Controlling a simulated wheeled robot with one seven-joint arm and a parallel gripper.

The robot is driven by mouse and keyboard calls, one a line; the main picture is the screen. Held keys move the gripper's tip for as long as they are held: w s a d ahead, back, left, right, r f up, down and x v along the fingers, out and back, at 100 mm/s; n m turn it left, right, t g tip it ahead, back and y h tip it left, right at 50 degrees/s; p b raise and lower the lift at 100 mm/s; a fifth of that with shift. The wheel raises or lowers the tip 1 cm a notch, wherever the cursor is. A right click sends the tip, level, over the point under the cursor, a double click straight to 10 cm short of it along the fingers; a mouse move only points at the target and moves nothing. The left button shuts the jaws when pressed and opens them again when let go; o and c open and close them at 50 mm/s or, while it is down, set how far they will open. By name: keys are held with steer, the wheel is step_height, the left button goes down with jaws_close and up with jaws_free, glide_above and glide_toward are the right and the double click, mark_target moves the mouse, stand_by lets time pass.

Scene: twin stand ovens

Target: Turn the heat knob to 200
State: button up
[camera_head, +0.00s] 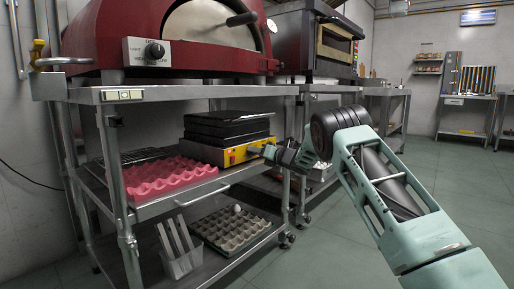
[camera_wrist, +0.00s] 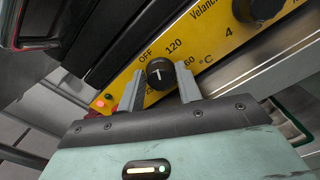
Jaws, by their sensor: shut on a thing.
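The heat knob (camera_wrist: 160,76) is a round black knob with a short white mark on its face, on a yellow panel (camera_wrist: 203,40) in the wrist view. OFF, 120 and a partly covered number ending in 60 are printed around it, with °C beside them. I cannot read the mark's exact setting. My gripper (camera_wrist: 161,70) has one finger on each side of the knob and is shut on it. The fingers hide the lower scale, including any 200. In the head view, my gripper (camera_head: 267,152) reaches the yellow front of the black-topped appliance (camera_head: 228,125); the knob is hidden there.
A second dark knob (camera_wrist: 262,8) sits farther right on the panel. The appliance stands on a middle shelf beside a pink egg tray (camera_head: 168,178). A red oven (camera_head: 170,40) stands on the shelf above. Open floor (camera_head: 330,240) lies in front.

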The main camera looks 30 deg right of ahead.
steer(key=m+p, duration=0.4)
steer(key=shift+d+r+m, duration=0.1)
steer(key=shift+r+m, duration=0.05)
steer(key=shift+m, duration=0.15)
steer(key=m+p, duration=0.3)
steer(key=shift+m, duration=0.4)
steer(key=m+p, duration=0.3)
steer(key=shift+m, duration=0.3)
steer(key=m+p, duration=0.3)
steer(key=shift+f+m, duration=0.25)
steer(key=shift+m, duration=0.05)
steer(key=m+p, duration=0.2)
steer(key=m, duration=0.1)
steer(key=shift+m, duration=0.3)
steer(key=m+p, duration=0.2)
steer(key=m, duration=0.1)
steer(key=shift+f+m, duration=0.15)
steer(key=shift+m, duration=0.15)
steer(key=m+p, duration=0.1)
steer(key=m, duration=0.2)
steer(key=shift+m, duration=0.3)
steer(key=shift+s+f+m+p, duration=0.15)
steer(key=shift+m+p, duration=0.35)
steer(key=shift+m, duration=1.3)
